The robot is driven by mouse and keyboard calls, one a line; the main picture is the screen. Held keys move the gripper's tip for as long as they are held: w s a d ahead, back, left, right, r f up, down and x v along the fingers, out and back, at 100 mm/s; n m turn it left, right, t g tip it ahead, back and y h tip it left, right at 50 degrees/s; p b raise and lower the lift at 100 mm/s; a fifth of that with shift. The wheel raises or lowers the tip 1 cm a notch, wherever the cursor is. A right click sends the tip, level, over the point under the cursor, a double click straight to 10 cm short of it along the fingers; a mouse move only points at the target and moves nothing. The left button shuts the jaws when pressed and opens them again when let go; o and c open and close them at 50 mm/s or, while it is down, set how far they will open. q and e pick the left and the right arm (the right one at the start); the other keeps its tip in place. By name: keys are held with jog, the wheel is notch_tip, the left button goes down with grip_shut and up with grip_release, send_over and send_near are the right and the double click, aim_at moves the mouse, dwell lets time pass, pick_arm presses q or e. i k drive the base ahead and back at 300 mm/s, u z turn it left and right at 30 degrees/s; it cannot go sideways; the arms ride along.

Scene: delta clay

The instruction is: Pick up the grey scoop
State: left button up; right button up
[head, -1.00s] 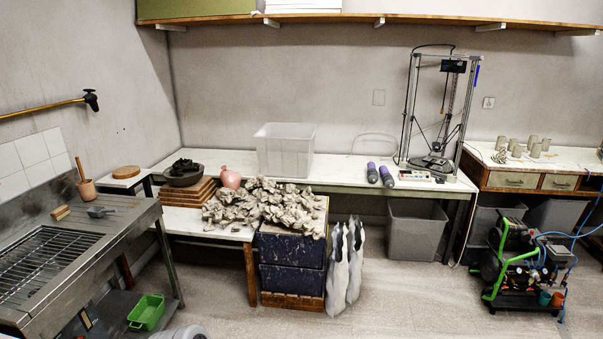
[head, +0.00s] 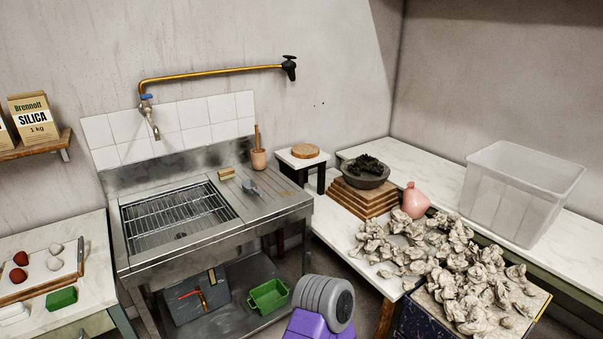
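A small grey scoop (head: 250,188) lies on the ribbed steel drainboard, just right of the sink basin. It sits close to a tan block or brush (head: 226,173) and in front of a clay-coloured pot with a wooden handle (head: 258,159). The scoop is small in view, so its exact pose is hard to tell. Neither gripper shows. A purple and grey part at the bottom middle looks like my own arm, well short of the scoop.
The steel sink (head: 180,222) has a wire rack over its basin. A yellow pipe and tap (head: 150,115) hang above. A green tub (head: 268,295) sits on the lower shelf. Crumpled clay lumps (head: 470,270) cover the right. The drainboard's right part is clear.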

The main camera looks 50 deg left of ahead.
aim_at(250, 187)
jog(key=u, duration=0.8)
jog(key=i, duration=1.35)
jog(key=u, duration=1.3)
